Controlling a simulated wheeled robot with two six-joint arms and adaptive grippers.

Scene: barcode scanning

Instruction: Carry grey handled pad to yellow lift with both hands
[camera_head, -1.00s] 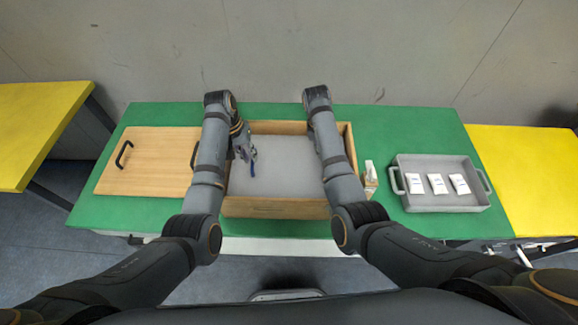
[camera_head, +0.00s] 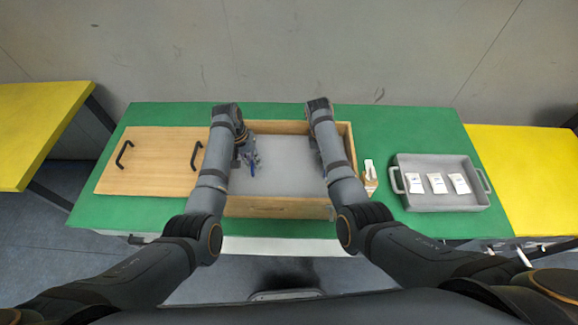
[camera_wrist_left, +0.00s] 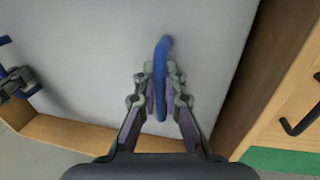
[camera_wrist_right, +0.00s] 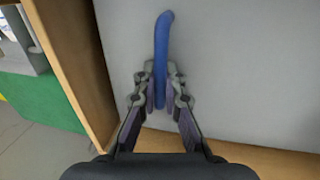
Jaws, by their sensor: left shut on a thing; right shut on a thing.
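The grey pad (camera_head: 285,160) lies flat inside an open wooden box (camera_head: 275,208) at the middle of the green table. It has a blue handle near each side. My left gripper (camera_head: 250,160) is shut on the left blue handle (camera_wrist_left: 160,100), which stands between its fingers in the left wrist view. My right gripper (camera_wrist_right: 160,88) is shut on the right blue handle (camera_wrist_right: 162,45); my right arm hides it in the head view. Yellow surfaces stand at the left (camera_head: 40,125) and right (camera_head: 530,175) of the table; I cannot tell which is the lift.
A wooden board (camera_head: 150,165) with black handles lies left of the box. A grey tray (camera_head: 445,204) with several white packets is to the right. A small white object (camera_head: 369,168) stands close to the box's right wall. The box walls surround the pad.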

